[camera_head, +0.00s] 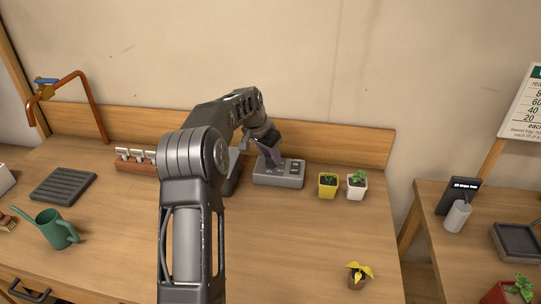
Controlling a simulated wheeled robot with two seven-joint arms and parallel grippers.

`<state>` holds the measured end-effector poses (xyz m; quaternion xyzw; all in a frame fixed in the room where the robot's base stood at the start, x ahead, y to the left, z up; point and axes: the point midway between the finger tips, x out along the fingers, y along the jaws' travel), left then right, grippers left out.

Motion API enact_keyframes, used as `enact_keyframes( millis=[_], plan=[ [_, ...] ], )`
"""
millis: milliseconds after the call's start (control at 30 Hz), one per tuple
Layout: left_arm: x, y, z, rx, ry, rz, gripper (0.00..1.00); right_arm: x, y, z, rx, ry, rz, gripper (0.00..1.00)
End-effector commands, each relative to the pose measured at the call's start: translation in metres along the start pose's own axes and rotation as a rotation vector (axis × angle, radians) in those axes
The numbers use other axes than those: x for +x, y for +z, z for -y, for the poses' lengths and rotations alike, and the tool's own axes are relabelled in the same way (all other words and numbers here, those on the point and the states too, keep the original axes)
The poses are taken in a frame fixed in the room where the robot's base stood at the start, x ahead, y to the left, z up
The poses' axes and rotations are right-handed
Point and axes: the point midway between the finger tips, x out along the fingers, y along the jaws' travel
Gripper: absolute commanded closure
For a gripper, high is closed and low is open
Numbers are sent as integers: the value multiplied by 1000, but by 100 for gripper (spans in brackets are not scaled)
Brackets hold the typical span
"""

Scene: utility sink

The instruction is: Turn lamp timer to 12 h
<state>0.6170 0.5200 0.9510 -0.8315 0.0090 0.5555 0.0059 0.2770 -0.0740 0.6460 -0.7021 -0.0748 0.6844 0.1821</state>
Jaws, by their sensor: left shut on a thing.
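The lamp timer appears to be the grey box (278,178) with small controls on its top, at the back middle of the wooden bench. My left gripper (270,156) reaches over the box from my arm, with its fingertips down at the left part of its top. It is shut on a part there, which looks like the timer's dial. The fingers hide the dial, and its setting cannot be read. My right gripper is not in view.
A yellow pot (327,190) and a white pot (358,190) stand close to the box's right. A wooden rack (135,166) is at the left, partly behind my arm. A green watering can (57,232) stands front left. The right front bench is mostly clear.

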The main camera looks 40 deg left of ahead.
Motion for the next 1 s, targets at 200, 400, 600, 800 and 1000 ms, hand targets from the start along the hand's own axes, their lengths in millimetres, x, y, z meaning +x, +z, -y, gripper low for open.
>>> enact_keyframes(
  millis=[200,400,600,800,1000],
  plan=[
    [0,0,0,0,-1,0,100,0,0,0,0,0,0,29],
    [0,0,0,-1,-1,0,53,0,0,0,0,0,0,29],
    [0,0,0,-1,-1,0,44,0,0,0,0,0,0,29],
    [-2,0,0,-1,-1,0,44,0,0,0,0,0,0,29],
    [-20,0,1,-1,-2,-3,44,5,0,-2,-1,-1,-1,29]
  ],
)
